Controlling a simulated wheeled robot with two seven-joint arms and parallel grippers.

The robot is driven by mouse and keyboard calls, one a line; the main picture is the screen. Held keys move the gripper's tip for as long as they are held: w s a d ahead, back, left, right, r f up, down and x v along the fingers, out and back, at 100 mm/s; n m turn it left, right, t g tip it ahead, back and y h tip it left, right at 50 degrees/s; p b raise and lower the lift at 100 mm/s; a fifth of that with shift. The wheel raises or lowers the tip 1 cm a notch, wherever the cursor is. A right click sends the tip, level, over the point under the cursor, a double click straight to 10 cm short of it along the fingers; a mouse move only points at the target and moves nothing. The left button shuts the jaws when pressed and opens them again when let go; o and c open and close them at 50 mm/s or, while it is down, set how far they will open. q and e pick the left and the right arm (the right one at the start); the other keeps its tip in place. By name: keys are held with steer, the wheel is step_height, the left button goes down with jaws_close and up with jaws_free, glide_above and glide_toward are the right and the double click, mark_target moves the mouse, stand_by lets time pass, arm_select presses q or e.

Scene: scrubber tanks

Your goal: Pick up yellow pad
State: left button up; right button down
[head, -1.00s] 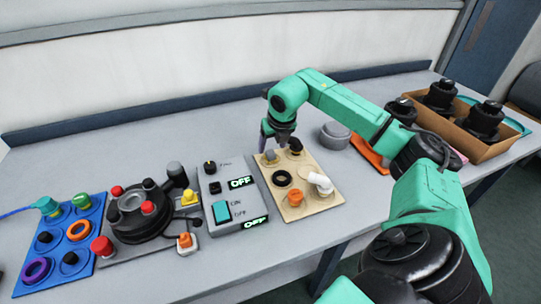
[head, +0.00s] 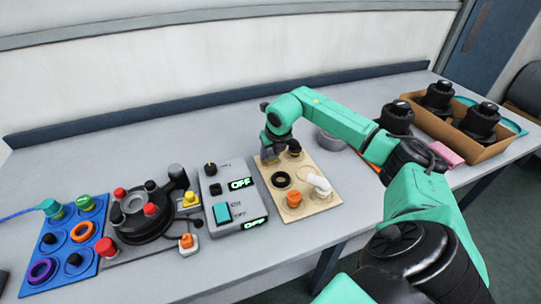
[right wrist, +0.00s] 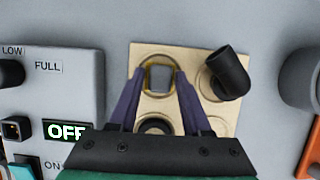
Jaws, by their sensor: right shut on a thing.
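The yellow pad (right wrist: 149,78) shows in the right wrist view as a yellow-edged piece with a grey middle, at the upper left spot of the beige board (right wrist: 193,112). My right gripper (right wrist: 160,76) points down at it, a purple finger on each side, shut on it. I cannot tell whether the pad is clear of the board. In the head view the right gripper (head: 271,155) is over the board's back left corner and hides the pad. My left gripper is not in view.
On the board (head: 319,201) are a black elbow piece (right wrist: 229,73), a black ring (head: 281,180), an orange cup (head: 294,199) and a white elbow (head: 319,184). An OFF-display box (head: 232,196) stands left. A cardboard box (head: 451,136) is at the right.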

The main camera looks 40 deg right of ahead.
mark_target(271, 154)
step_height(271, 154, up, 20)
steer(key=shift+f, duration=0.15)
